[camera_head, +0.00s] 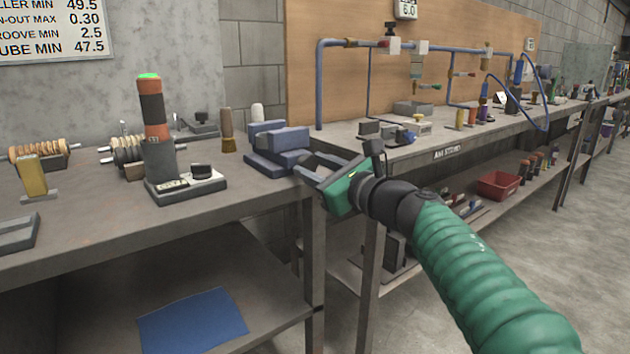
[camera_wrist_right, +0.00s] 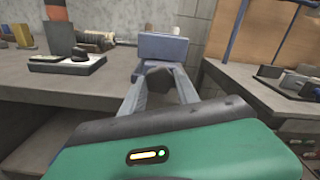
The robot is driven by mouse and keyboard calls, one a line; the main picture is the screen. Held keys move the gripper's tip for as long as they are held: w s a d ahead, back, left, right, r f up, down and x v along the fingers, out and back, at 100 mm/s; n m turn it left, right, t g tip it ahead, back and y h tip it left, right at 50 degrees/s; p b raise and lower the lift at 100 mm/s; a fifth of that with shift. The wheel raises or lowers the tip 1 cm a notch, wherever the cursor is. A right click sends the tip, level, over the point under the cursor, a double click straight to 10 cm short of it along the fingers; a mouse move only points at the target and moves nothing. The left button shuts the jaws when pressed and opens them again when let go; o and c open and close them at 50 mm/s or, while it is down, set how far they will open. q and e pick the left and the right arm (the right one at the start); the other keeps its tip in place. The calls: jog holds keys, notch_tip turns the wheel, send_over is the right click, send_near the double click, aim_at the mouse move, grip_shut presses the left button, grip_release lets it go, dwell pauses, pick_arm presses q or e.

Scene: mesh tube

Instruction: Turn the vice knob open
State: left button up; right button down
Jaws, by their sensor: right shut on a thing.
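The blue-grey vice (camera_head: 276,148) sits at the right front corner of the near bench. It also shows in the wrist view (camera_wrist_right: 164,48), straight ahead of the fingers. My right gripper (camera_head: 308,164) reaches the vice's right side from the green arm. Its two grey fingers are closed on the dark vice knob (camera_wrist_right: 168,77), which shows between the fingertips in the wrist view. In the head view the fingers hide most of the knob. How far the vice jaws stand apart is hard to tell. My left gripper is out of view.
On the near bench (camera_head: 95,235) stand a tall black-and-orange cylinder (camera_head: 153,122) on a device and a brown-handled tool (camera_head: 228,130). A second bench (camera_head: 455,150) with blue piping stands to the right. A blue sheet (camera_head: 192,321) lies on the lower shelf.

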jog(key=shift+w+f+n+b, duration=0.1)
jog(key=shift+f+n+b, duration=0.15)
jog(key=shift+n+b, duration=0.75)
jog(key=shift+f+n+b, duration=0.2)
jog(key=shift+n+b, duration=0.4)
jog(key=shift+n, duration=0.8)
jog(key=c, duration=0.9)
grip_release()
jog(key=shift+r, duration=0.1)
